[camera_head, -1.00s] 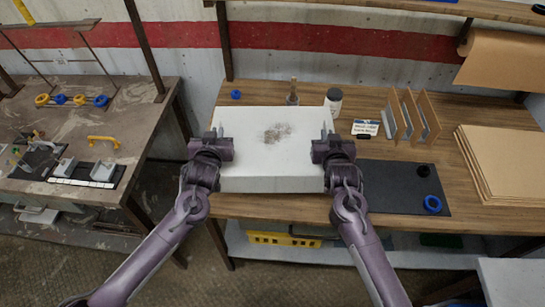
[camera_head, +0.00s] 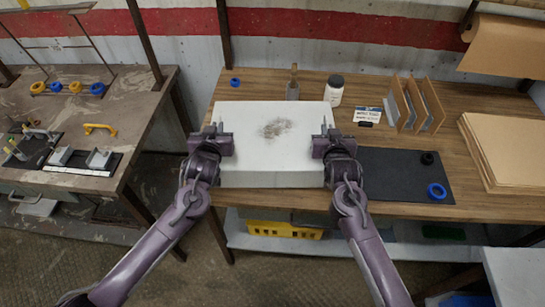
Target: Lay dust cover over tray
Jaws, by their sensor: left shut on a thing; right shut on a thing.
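A white box-shaped cover (camera_head: 270,162) with a grey smudge on its top sits over the wooden bench, near the front edge. My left gripper (camera_head: 219,136) is shut on its left side and my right gripper (camera_head: 325,134) is shut on its right side. The cover looks level. Any tray under it is hidden, and I cannot tell whether the cover rests on the bench or hangs just above it.
Behind the cover stand a brush (camera_head: 293,84) and a dark-lidded jar (camera_head: 335,91). To the right are a black mat (camera_head: 400,180) with a blue ring (camera_head: 437,191), upright dividers (camera_head: 415,105) and cardboard sheets (camera_head: 510,150). A blue ring (camera_head: 235,82) lies at the back left.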

